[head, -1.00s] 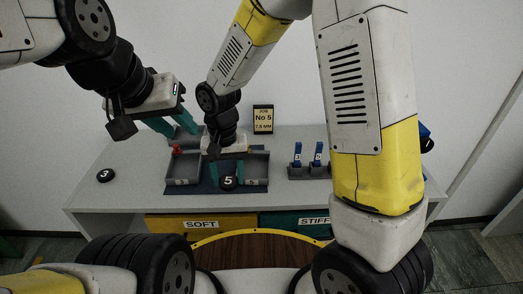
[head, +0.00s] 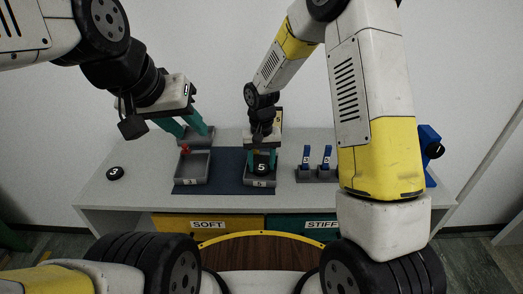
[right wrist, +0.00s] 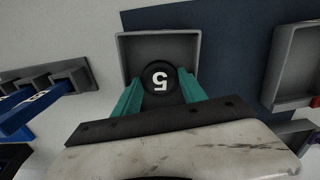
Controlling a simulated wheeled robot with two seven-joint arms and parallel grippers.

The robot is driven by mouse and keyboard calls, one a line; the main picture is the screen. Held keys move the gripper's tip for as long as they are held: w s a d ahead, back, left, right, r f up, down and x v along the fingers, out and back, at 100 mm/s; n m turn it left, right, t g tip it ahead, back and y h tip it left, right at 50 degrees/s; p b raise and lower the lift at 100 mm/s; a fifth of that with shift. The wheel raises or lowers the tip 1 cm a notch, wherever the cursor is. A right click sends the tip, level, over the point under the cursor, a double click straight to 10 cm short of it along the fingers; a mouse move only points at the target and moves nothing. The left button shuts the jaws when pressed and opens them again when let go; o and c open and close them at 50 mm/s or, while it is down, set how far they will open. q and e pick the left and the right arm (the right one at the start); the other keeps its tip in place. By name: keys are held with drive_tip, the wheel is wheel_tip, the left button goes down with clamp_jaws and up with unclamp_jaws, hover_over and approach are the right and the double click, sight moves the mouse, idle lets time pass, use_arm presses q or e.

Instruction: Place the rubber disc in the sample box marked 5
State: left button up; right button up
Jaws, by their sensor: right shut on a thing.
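The rubber disc, black with a white 5 (head: 261,168), is between the teal fingers of my right gripper (head: 262,160), which is shut on it. In the right wrist view the disc (right wrist: 160,82) shows against the inside of the grey sample box (right wrist: 124,55), near its middle. In the head view this sample box marked 5 (head: 260,184) is under the gripper; whether the disc touches its floor I cannot tell. My left gripper (head: 188,128) is open and empty, above and behind the left grey box (head: 190,182), whose label looks like 3.
A black disc marked 3 (head: 115,173) lies at the table's left. Blue pieces in grey holders (head: 317,175) and a blue device (head: 428,155) stand to the right. A dark blue mat (head: 229,175) lies between the boxes. A small sign (head: 278,118) is mostly hidden behind my right arm.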

sight(262, 167)
drive_tip(key=shift+f, duration=0.2)
drive_tip(key=o, duration=1.1)
drive_tip(key=s+d+r+t, duration=0.1)
drive_tip(key=d+r, duration=0.1)
drive_tip(key=r, duration=0.7)
drive_tip(key=s+d+r, duration=0.2)
drive_tip(key=r, duration=0.7)
drive_tip(key=s+d+r+t, duration=0.1)
drive_tip(key=s+d+r, duration=0.2)
drive_tip(key=s, duration=0.2)
drive_tip(key=s+d+r+t+y, duration=0.1)
drive_tip(key=s+d+r+t, duration=0.1)
drive_tip(key=s, duration=0.4)
drive_tip(key=s+d+r+t+y, duration=0.1)
drive_tip(key=s+d+r+t, duration=0.1)
drive_tip(key=s+d+r, duration=0.2)
drive_tip(key=shift+s+d+r+m, duration=0.15)
drive_tip(key=shift+s+d, duration=0.15)
drive_tip(key=shift+s, duration=0.3)
drive_tip(key=shift+s+d+m, duration=0.15)
drive_tip(key=shift+s+d, duration=0.15)
drive_tip(key=shift+s, duration=0.25)
